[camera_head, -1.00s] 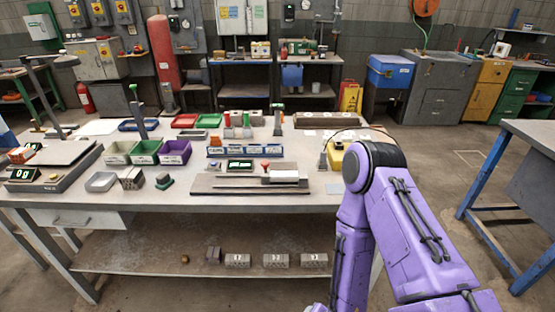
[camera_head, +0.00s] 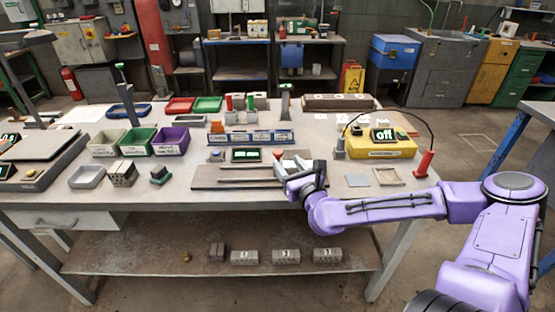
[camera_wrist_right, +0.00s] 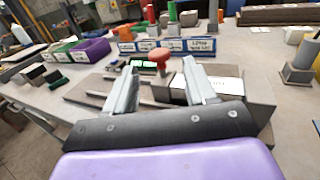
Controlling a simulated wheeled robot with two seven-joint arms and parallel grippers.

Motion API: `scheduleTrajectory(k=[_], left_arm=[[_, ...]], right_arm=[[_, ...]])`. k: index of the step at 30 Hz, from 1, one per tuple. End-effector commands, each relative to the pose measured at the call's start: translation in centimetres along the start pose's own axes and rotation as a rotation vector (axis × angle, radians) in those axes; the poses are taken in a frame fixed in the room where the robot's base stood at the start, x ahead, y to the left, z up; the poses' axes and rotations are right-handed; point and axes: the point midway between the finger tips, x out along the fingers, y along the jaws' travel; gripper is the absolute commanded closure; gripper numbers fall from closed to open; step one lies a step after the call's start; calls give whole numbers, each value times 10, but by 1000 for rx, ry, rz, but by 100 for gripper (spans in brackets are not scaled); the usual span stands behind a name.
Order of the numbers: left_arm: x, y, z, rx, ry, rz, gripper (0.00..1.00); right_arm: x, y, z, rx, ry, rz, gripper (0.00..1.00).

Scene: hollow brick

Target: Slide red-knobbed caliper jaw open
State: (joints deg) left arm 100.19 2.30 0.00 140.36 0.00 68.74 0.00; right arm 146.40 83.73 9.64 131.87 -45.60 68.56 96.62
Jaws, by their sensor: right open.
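The caliper lies near the table's front edge. Its grey base plate (camera_head: 215,185), green-lit display (camera_head: 246,155) and rail show in the head view. Its red knob (camera_wrist_right: 160,56) stands up in the wrist view, beyond and between the tips of my right gripper (camera_wrist_right: 159,68). I cannot tell how deep the knob is between the fingers. My right gripper (camera_head: 297,170) is open and empty, over the right part of the caliper. It hides part of the sliding jaw and white block in the head view. My left gripper is not in view.
Green, white and purple bins (camera_head: 171,142) stand to the left. A blue labelled rack (camera_head: 250,138) stands behind the caliper. A yellow tester (camera_head: 380,148) with a cable and red probe (camera_head: 425,163) is to the right. A small tray (camera_head: 382,177) lies before it.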

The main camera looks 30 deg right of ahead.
Motion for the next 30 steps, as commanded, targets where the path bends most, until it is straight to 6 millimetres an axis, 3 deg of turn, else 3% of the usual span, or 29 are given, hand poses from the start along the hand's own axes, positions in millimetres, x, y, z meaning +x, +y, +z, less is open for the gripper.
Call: scheduleTrajectory(k=[3,12,21,22,27,30], left_arm=[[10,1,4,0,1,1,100],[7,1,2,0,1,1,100],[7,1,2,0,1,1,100],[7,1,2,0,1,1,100],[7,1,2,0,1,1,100],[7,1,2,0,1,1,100]], right_arm=[[19,2,-4,-9,1,5,45],[66,1,0,-4,3,1,45],[71,1,0,0,3,1,45],[71,1,0,0,3,1,48],[71,1,0,0,3,1,100],[71,1,0,0,3,0,100]])
